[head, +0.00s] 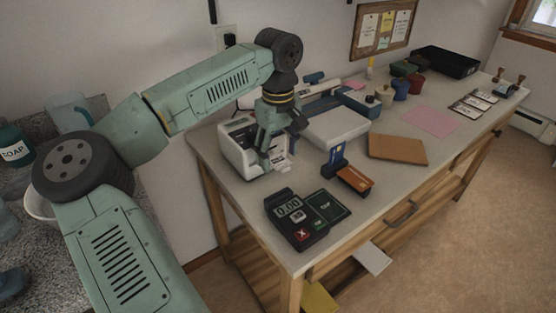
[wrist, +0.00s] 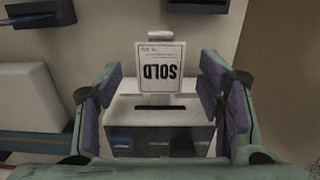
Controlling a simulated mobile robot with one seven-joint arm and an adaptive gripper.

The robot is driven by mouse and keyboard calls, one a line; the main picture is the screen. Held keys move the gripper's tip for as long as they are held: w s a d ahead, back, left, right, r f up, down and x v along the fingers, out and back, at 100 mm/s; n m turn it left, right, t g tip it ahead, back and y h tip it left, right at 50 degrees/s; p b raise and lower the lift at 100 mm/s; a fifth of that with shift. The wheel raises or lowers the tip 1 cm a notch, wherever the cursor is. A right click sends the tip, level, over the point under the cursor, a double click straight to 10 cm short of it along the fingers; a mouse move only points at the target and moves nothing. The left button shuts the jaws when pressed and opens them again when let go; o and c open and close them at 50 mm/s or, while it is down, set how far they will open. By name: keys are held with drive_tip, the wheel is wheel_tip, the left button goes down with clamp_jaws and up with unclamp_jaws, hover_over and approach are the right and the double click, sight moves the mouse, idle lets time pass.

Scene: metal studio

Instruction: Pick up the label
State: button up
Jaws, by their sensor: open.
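The label (wrist: 161,72) is a small white card with a dark border and the word SOLD, upside down in the wrist view. It stands out of or just behind a dark slot in a pale label printer (wrist: 135,114). The printer also shows in the head view as a white box (head: 237,148) at the table's left end. My gripper (wrist: 161,68) is open, with one finger on each side of the label and clear gaps between. In the head view my gripper (head: 277,150) hangs beside the printer's right side and partly hides the label.
A card terminal (head: 299,213) sits at the near corner, with a card stand (head: 347,174) beside it. A larger white machine (head: 334,124) stands to the right. A brown board (head: 397,149) and a pink sheet (head: 430,120) lie farther right. Free tabletop lies between them.

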drive_tip(key=shift+c, duration=0.4)
drive_tip(key=c, duration=0.7)
drive_tip(key=shift+r, duration=0.1)
